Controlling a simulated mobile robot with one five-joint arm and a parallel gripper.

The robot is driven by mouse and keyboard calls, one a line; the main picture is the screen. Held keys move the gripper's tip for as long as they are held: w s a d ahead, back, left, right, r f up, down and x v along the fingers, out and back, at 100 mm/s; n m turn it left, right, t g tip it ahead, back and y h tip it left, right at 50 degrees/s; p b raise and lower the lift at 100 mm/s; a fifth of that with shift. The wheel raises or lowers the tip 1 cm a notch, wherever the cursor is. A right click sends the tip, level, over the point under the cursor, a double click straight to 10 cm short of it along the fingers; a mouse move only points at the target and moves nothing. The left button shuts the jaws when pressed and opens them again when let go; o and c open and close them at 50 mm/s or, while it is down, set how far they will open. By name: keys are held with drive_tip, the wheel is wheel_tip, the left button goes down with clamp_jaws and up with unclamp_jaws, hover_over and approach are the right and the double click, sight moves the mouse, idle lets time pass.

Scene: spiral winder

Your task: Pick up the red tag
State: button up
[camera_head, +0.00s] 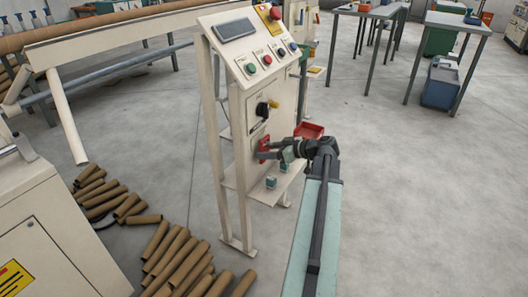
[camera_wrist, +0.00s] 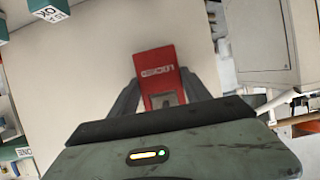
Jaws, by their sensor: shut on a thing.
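The red tag (camera_wrist: 156,68) shows in the wrist view with pale lettering on its face, between my two dark fingers. My gripper (camera_wrist: 158,90) is shut on its lower part, where a grey patch shows. I cannot tell whether the tag still touches the panel.
Small teal blocks (camera_head: 271,182) stand on the cabinet's shelf below my gripper; one lettered block (camera_wrist: 48,8) shows in the wrist view. A red tray (camera_head: 309,131) is behind my arm. Cardboard tubes (camera_head: 175,258) lie on the floor at left.

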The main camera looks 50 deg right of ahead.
drive_tip(key=shift+r+p, duration=0.7)
drive_tip(key=shift+p, duration=0.05)
drive_tip(key=shift+s+r, duration=0.2)
drive_tip(key=shift+r, duration=0.05)
drive_tip(key=s+d, duration=0.4)
drive_tip(key=s, duration=1.3)
drive_tip(key=shift+d+f, duration=0.15)
drive_tip(key=shift+f, duration=0.05)
